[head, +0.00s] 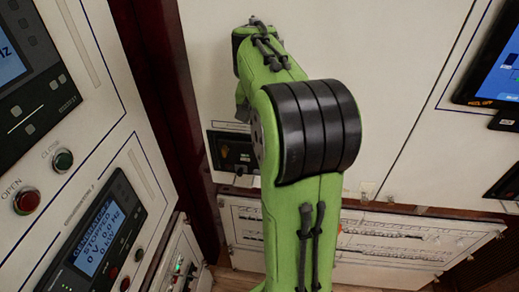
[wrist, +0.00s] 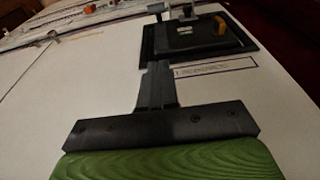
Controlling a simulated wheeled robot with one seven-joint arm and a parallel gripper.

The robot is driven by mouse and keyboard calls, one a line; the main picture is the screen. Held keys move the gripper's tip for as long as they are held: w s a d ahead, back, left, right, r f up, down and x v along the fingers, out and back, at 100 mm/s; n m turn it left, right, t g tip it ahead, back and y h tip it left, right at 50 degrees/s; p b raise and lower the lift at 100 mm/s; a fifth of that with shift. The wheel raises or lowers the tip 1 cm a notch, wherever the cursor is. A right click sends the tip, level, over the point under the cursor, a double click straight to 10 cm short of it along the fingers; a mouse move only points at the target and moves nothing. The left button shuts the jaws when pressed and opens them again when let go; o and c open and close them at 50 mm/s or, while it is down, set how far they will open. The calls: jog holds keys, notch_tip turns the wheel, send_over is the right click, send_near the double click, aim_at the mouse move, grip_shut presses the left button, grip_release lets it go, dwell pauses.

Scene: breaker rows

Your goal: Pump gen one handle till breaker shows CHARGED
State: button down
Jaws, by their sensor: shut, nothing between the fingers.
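A black-framed breaker unit (wrist: 200,42) is set in the white cabinet front in the wrist view. It has a small pale window, a yellow-orange part (wrist: 220,26) and a grey projecting part (wrist: 188,12) that may be the handle. A label (wrist: 215,67), too blurred to read, is beside the frame. My gripper (wrist: 158,70) is shut and empty, its fingers pointing toward the frame's near left corner; I cannot tell whether they touch it. No CHARGED sign is readable.
At left in the head view, a panel has a red OPEN button (head: 27,201), a green CLOSE button (head: 63,160) and a generator display (head: 97,237). A blue screen (head: 497,65) is at right.

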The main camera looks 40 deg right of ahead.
jog(key=shift+a+f, duration=0.1)
jog(key=shift+a, duration=0.15)
notch_tip(320, 180, down, 13)
jog(key=shift+s+f+b, duration=0.1)
jog(key=shift+b, duration=1.05)
jog(key=shift+f+b, duration=0.1)
jog(key=shift+b, duration=0.25)
jog(key=shift+a+f+b, duration=0.1)
jog(key=shift+f+b, duration=0.05)
jog(key=shift+b, duration=0.2)
jog(key=shift+s+a+h, duration=0.25)
jog(key=shift+a+h, duration=0.05)
jog(key=shift+t+b, duration=0.3)
jog(key=shift+b, duration=0.35)
